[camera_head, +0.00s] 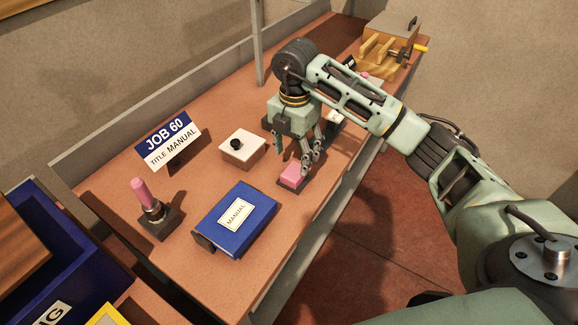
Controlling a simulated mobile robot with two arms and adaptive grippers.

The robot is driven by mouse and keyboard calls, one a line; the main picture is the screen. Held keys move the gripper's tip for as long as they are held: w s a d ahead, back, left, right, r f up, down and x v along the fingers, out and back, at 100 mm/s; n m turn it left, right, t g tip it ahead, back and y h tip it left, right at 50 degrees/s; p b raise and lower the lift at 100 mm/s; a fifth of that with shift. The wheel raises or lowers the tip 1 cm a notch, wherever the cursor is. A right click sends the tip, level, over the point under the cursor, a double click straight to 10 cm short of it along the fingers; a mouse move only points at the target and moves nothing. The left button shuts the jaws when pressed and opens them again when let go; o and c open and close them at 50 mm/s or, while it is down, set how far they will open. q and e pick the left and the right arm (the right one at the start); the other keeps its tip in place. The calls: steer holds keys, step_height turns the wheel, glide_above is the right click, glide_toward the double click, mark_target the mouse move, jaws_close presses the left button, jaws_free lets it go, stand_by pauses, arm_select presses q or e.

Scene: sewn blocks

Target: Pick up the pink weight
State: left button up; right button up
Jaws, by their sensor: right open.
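The pink weight (294,172) is a small pink block with a dark base, lying on the brown bench near its front edge. My right gripper (310,162) points down just above and beside it, with its fingers open and empty. The fingers are very close to the weight's right side; I cannot tell whether they touch it. Another pink piece, a rounded pink handle (140,190), stands upright in a dark holder at the left. My left gripper does not show.
A blue manual (240,218) lies left of the weight. A white box with a black knob (242,149) and a "JOB 60" sign (168,140) stand behind. A wooden vise-like device (390,45) is at the far end. A blue bin (60,255) is at the lower left.

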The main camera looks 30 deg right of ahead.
mark_target(294, 171)
steer(key=shift+s+f+p, duration=0.35)
steer(key=shift+s+f, duration=0.05)
steer(key=shift+f, duration=0.45)
step_height(294, 171, down, 3)
steer(key=shift+a+r+p, duration=0.1)
steer(key=shift+r+p, duration=0.1)
steer(key=shift+p, duration=0.4)
steer(key=shift+w+f, duration=0.2)
steer(key=shift+f, duration=0.75)
steer(key=shift+c, duration=0.2)
steer(key=c, duration=1.5)
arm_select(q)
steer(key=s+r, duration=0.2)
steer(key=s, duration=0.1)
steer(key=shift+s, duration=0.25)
arm_select(e)
jaws_close()
steer(key=shift+r, duration=0.1)
